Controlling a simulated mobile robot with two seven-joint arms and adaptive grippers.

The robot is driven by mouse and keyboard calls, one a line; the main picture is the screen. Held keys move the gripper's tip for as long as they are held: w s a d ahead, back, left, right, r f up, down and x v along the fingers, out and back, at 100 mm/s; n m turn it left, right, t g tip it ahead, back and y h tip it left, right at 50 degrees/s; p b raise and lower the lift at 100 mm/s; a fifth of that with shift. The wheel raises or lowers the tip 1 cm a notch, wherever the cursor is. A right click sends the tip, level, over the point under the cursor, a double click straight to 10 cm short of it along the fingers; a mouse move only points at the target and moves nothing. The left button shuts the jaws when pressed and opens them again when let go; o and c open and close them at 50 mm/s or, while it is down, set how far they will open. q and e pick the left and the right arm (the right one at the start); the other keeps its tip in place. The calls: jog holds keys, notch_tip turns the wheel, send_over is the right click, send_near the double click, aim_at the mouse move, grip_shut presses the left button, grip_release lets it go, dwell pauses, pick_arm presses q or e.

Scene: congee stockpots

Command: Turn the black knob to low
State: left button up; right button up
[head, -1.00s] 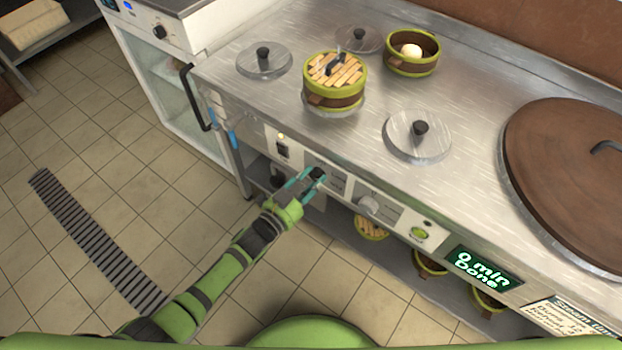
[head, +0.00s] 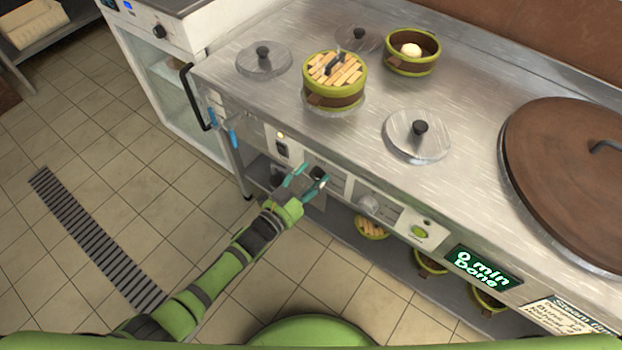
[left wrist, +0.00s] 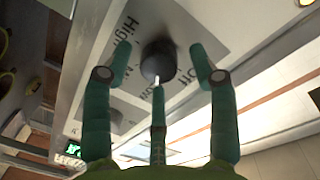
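The black knob (head: 319,173) sits on the front panel of the steel steamer counter. In the left wrist view the black knob (left wrist: 158,58) is seen close up, with a white mark on its lower side. My right gripper is not in view.
A grey knob (head: 370,204), a green button (head: 418,232) and a display (head: 483,268) reading "0 min Done" lie right along the panel. A switch (head: 282,148) with a lit lamp is to the left. A bamboo steamer (head: 335,95) stands above on the counter.

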pick_arm(q)
jog(key=shift+s+a, duration=0.15)
jog(key=shift+s, duration=0.05)
jog(key=v, duration=1.1)
jog(key=shift+s+a, duration=0.15)
jog(key=shift+s, duration=0.05)
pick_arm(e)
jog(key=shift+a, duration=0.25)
